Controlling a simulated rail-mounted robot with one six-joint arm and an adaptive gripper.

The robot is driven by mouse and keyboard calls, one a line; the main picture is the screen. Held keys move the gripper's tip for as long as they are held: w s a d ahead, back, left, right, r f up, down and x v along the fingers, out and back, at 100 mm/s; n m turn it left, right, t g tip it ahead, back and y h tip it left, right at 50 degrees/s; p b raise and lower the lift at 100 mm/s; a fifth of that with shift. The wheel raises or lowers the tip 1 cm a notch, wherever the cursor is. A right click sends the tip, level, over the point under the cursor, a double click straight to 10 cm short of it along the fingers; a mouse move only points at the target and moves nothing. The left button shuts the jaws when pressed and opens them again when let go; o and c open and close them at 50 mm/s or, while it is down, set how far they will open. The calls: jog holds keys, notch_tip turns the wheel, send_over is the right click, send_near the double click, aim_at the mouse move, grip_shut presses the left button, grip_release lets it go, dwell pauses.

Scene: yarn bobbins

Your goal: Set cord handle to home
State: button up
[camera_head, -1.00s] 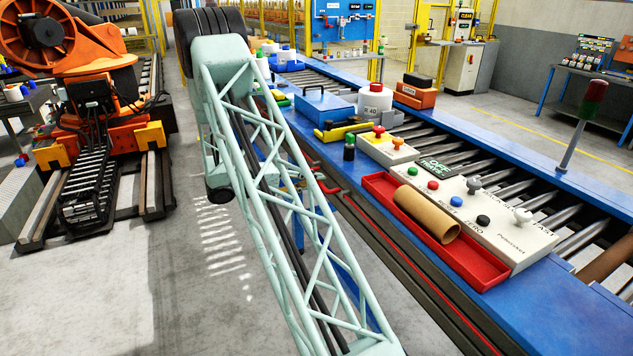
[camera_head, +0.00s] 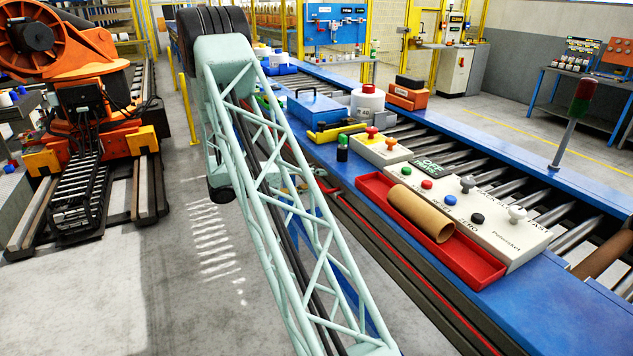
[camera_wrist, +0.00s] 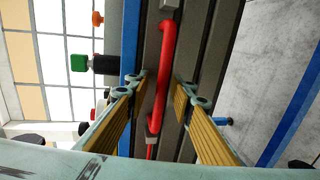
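The red cord handle (camera_wrist: 164,75) shows in the wrist view as a bent red bar on the dark side rail of the conveyor. My gripper (camera_wrist: 161,88) is open, with one yellow-padded finger on each side of the red bar. Gaps show between the bar and both fingers, and nothing is held. In the head view, part of a red bar (camera_head: 328,187) shows on the conveyor's near side, just right of my lattice arm. My gripper is mostly hidden behind that arm there.
A red tray (camera_head: 465,262) with a cardboard tube (camera_head: 421,213) and a button panel (camera_head: 512,246) sit on the blue conveyor edge. A green-capped post (camera_head: 342,148) rises near the rail; it also shows in the wrist view (camera_wrist: 79,62).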

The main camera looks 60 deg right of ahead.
jog(key=shift+w+a, duration=0.2)
jog(key=shift+a, duration=0.05)
jog(key=v, duration=1.1)
jog(key=shift+w+a, duration=0.15)
jog(key=shift+a, duration=0.15)
jog(key=shift+r, duration=0.2)
dwell(0.6)
jog(key=s+a+r+t+y, duration=0.1)
jog(key=s+a+r+y, duration=0.1)
jog(key=s+a+r, duration=0.35)
jog(key=s+a+r+n+t+y, duration=0.1)
jog(key=s+a+r+y, duration=0.1)
jog(key=a+r, duration=0.55)
jog(key=s+a+r+t+y, duration=0.15)
jog(key=s+a+r, duration=0.25)
jog(key=a, duration=0.4)
jog(key=s+a+r+n+t+y, duration=0.1)
jog(key=s+a+r+t+y, duration=0.1)
jog(key=s+a, duration=0.4)
jog(key=s+a+r+n+t+y, duration=0.2)
jog(key=s+a, duration=0.5)
jog(key=a, duration=0.8)
jog(key=s+a+r+n+t+y, duration=0.2)
jog(key=s+a, duration=0.4)
jog(key=a, duration=0.5)
jog(key=shift+s+r+t+y, duration=0.2)
jog(key=shift+r+t+y, duration=0.3)
jog(key=shift+t+y, duration=0.6)
